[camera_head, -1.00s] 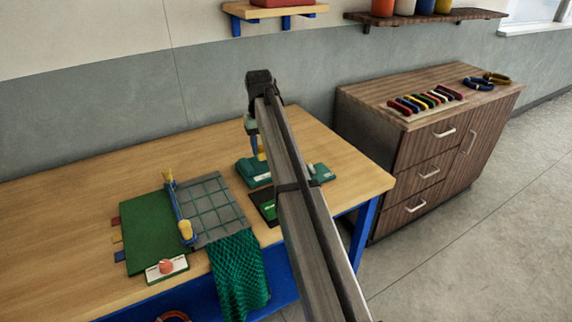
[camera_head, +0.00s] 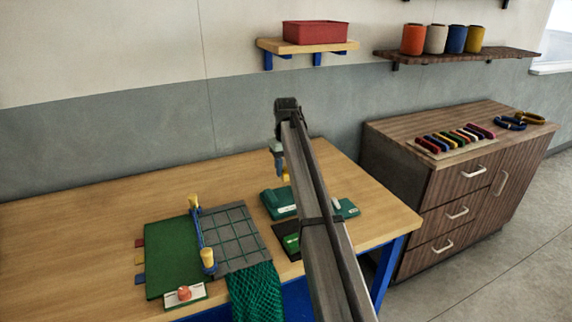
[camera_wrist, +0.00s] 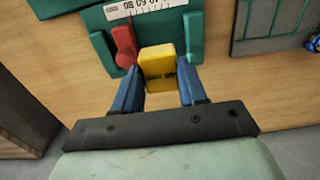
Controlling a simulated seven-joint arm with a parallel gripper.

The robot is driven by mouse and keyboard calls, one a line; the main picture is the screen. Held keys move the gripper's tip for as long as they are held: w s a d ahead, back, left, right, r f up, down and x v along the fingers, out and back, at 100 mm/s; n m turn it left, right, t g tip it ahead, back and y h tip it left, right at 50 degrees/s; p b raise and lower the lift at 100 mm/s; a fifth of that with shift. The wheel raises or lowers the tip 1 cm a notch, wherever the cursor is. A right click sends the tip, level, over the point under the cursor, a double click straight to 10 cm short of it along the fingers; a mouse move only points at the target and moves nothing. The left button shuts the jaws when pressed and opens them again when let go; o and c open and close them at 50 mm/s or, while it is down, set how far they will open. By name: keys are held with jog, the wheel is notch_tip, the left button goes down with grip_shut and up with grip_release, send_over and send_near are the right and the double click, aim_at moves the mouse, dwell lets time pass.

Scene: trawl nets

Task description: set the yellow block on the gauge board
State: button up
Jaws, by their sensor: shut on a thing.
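My gripper (camera_head: 281,170) is over the right part of the table, above a teal unit (camera_head: 277,204). In the wrist view its blue fingers (camera_wrist: 158,80) are shut on the yellow block (camera_wrist: 158,64), one at each side. The block also shows as a small yellow patch in the head view (camera_head: 285,177). The wrist view shows the teal unit (camera_wrist: 195,42) beyond the block, with a red piece (camera_wrist: 124,46) and a white numbered strip (camera_wrist: 140,9). This may be the gauge board; I cannot tell for sure. The block's contact with it is unclear.
A grey gridded panel (camera_head: 237,240) lies to the left, with a blue bar, yellow-ended, along its edge. Beside it lies a green board (camera_head: 172,258). Green netting (camera_head: 255,293) hangs over the front edge. A dark board (camera_head: 287,240) lies nearby. The table's back left is clear.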

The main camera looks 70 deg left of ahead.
jog(key=shift+f, duration=3.8)
jog(key=shift+f, duration=0.25)
jog(key=o, duration=1.1)
jog(key=shift+o, duration=0.2)
notch_tip(320, 180, up, 14)
jog(key=shift+f, duration=0.1)
